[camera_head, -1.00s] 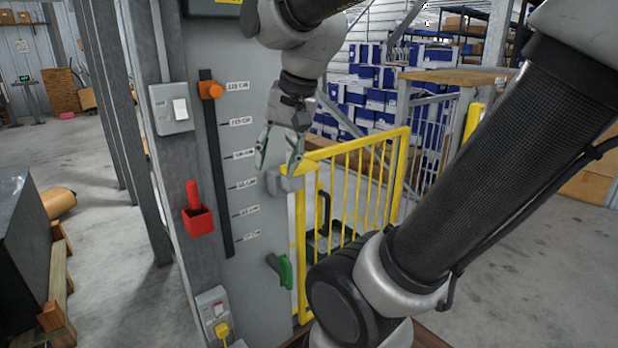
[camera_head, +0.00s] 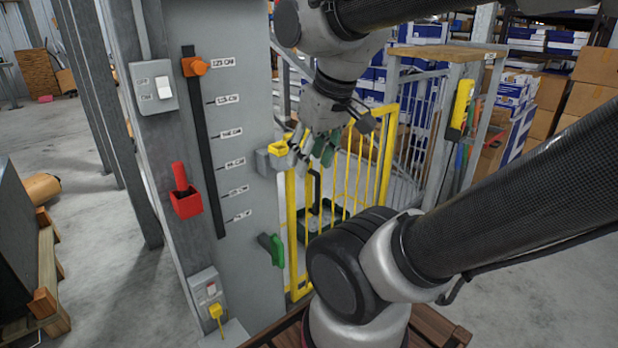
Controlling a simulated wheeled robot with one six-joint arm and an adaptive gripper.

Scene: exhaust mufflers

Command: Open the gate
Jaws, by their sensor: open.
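The yellow barred gate (camera_head: 368,173) stands right of the grey column, in the middle of the view. A grey latch block (camera_head: 267,162) with a yellow piece (camera_head: 277,148) sits on the column beside the gate's upper left corner. My gripper (camera_head: 310,160) is open, pointing down at the gate's top left, just right of the latch block. Its fingers cover part of the gate's top rail; I cannot tell whether they touch it. A green handle (camera_head: 276,250) sits lower on the column, left of the gate. My arm hides the gate's lower right.
The column (camera_head: 245,95) carries an orange slider (camera_head: 195,66) on a marked scale, a switch box (camera_head: 153,88), a red holder (camera_head: 185,200) and a socket with a yellow plug (camera_head: 216,312). A wood-topped cage (camera_head: 445,54) and stacked boxes stand behind.

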